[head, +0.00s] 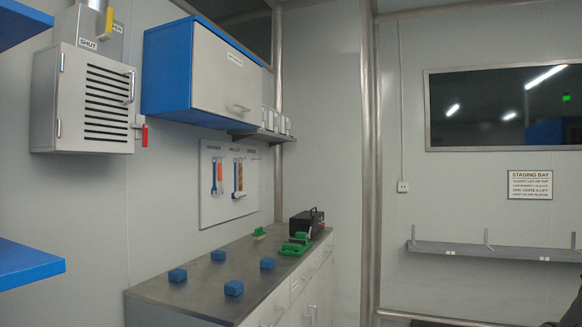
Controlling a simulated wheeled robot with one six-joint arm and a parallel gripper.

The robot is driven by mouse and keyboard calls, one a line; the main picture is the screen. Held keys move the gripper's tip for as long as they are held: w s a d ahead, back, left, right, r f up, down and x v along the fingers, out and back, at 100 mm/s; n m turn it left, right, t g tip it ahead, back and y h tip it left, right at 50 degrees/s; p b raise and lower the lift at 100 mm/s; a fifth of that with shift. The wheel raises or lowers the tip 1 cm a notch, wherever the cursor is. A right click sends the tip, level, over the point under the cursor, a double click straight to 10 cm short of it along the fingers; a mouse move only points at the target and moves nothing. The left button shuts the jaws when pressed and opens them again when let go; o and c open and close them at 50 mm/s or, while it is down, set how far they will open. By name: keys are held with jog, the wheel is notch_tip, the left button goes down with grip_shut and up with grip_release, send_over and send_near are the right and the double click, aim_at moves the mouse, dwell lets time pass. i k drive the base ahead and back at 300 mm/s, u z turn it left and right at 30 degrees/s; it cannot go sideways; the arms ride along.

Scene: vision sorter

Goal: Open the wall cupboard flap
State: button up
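The wall cupboard (167,75) has a blue body and hangs on the left wall above the counter. Its light grey flap (215,80) covers the front and looks closed. The flap has a small label near its top and a bar handle (238,108) near its lower edge. My gripper does not show in the head view, so its distance from the handle and what it holds cannot be seen.
A grey vented box (92,100) with a red lever hangs left of the cupboard. A small shelf (262,136) sits below right. The counter (215,277) holds several blue blocks, green items and a black case (307,222). The space before the flap looks clear.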

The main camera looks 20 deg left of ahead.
aim_at(226, 82)
jog(key=u, duration=0.45)
jog(key=i, duration=1.65)
jog(key=u, duration=0.8)
